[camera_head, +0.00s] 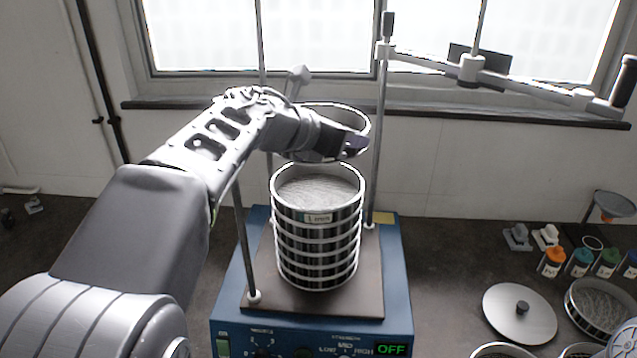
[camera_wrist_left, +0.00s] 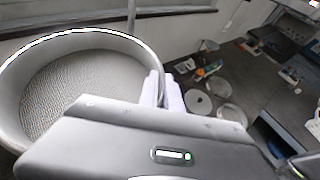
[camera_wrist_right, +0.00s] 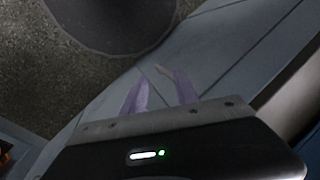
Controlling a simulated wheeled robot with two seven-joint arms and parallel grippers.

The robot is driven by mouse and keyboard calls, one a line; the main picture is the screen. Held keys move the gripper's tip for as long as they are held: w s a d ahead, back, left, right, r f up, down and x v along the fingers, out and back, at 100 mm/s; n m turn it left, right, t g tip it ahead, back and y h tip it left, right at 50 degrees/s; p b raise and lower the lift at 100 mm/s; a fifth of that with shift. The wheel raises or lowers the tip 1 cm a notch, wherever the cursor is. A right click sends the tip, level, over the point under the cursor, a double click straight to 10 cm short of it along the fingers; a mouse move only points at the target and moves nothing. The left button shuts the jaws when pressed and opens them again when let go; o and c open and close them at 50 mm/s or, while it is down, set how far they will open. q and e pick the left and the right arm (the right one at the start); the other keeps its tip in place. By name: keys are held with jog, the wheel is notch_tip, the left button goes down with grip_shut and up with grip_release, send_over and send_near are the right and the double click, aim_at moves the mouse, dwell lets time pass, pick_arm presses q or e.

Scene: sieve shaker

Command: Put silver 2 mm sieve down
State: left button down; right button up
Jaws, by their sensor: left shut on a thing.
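A silver sieve (camera_head: 345,112) hangs in my left gripper (camera_head: 354,145), above and slightly behind the sieve stack. Its mesh and rim fill the left of the left wrist view (camera_wrist_left: 70,92), where my left gripper (camera_wrist_left: 160,90) is shut on its wall. Its label is hidden. The stack (camera_head: 318,245) of several silver sieves stands upright on the blue shaker (camera_head: 395,290); the top one is labelled 1 mm and open above. A gap separates the held sieve from the stack. My right gripper (camera_wrist_right: 160,88) is open and empty; the head view does not show it.
Upright rods (camera_head: 378,150) flank the stack, and a clamp arm (camera_head: 520,80) extends right above. The shaker display (camera_head: 391,349) reads OFF. At right are a round lid (camera_head: 520,325), another sieve (camera_head: 602,335) and small bottles (camera_head: 580,262). The bench is clear left of the lid.

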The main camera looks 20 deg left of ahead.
pick_arm(q)
jog(key=shift+f, duration=3.2)
jog(key=shift+f, duration=0.1)
notch_tip(320, 180, down, 4)
jog(key=shift+r, duration=0.25)
jog(key=c, duration=1.5)
grip_release()
jog(key=shift+s, duration=0.1)
